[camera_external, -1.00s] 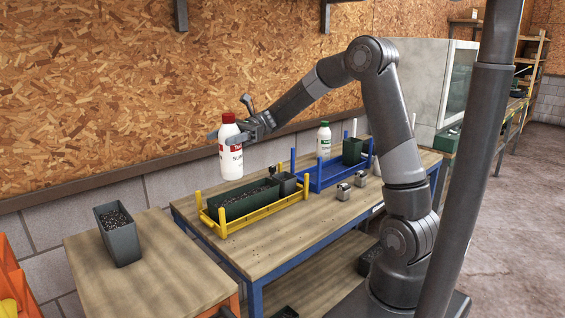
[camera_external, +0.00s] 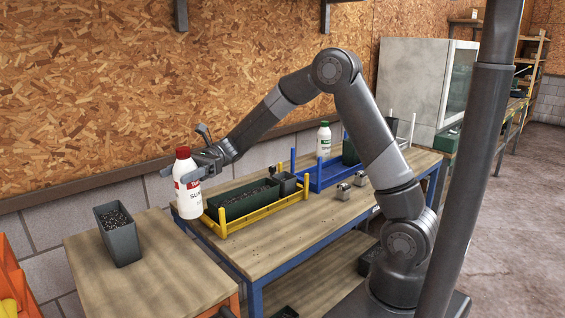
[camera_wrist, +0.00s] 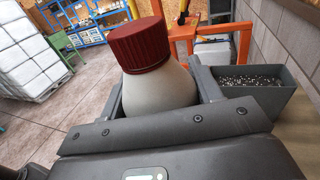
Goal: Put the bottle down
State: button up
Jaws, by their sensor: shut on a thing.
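The bottle (camera_external: 188,199) is white with a dark red cap and a red label patch. My gripper (camera_external: 187,176) is shut on its upper part and holds it nearly upright at the left end of the yellow rack. Whether its base touches the table is hard to tell. In the wrist view the bottle's red cap (camera_wrist: 141,45) and white shoulder show between the fingers of my gripper (camera_wrist: 160,98); its lower part is hidden. A second white bottle (camera_external: 324,139) with a green cap stands in the blue rack.
The yellow rack (camera_external: 262,205) holds a dark planter of soil. The blue rack (camera_external: 333,178) stands behind it. A dark pot of soil (camera_external: 119,236) stands on the left wooden table (camera_external: 165,270), which has clear room right of the pot. The front of the workbench is bare.

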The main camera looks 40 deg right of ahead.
aim_at(188, 204)
jog(key=s+a+f, duration=0.2)
jog(key=a+f, duration=0.8)
jog(key=shift+f, duration=0.15)
jog(key=o, duration=1.4)
jog(key=shift+c, duration=0.2)
jog(key=v, duration=1.2)
jog(key=shift+d, duration=0.1)
